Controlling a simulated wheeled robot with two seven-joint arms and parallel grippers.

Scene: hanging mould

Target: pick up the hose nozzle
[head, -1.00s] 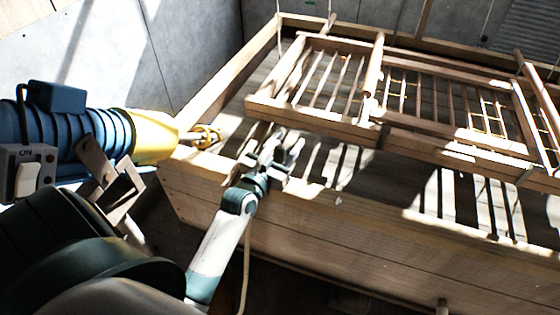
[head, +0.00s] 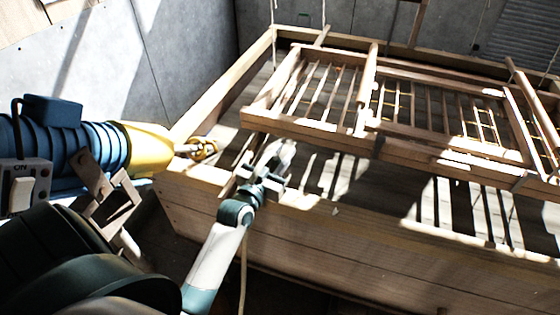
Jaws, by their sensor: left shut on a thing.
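My left gripper (head: 262,182) is at the front edge of the wooden mould, at the end of my white and teal arm. It is shut on a small grey, pale-tipped piece (head: 277,158), which appears to be the hose nozzle. The piece points up and to the right, over the inside of the mould. The jaws hide part of it, so its full shape is unclear. A thin pale hose (head: 243,270) hangs down beside the arm. My right gripper is not in view.
The wooden mould (head: 330,245) fills the right side, with slatted wooden frames (head: 310,125) above it. A blue ribbed machine (head: 60,140) with a yellow cone (head: 148,150) and an ON switch stands at the left. Grey walls (head: 185,50) stand behind.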

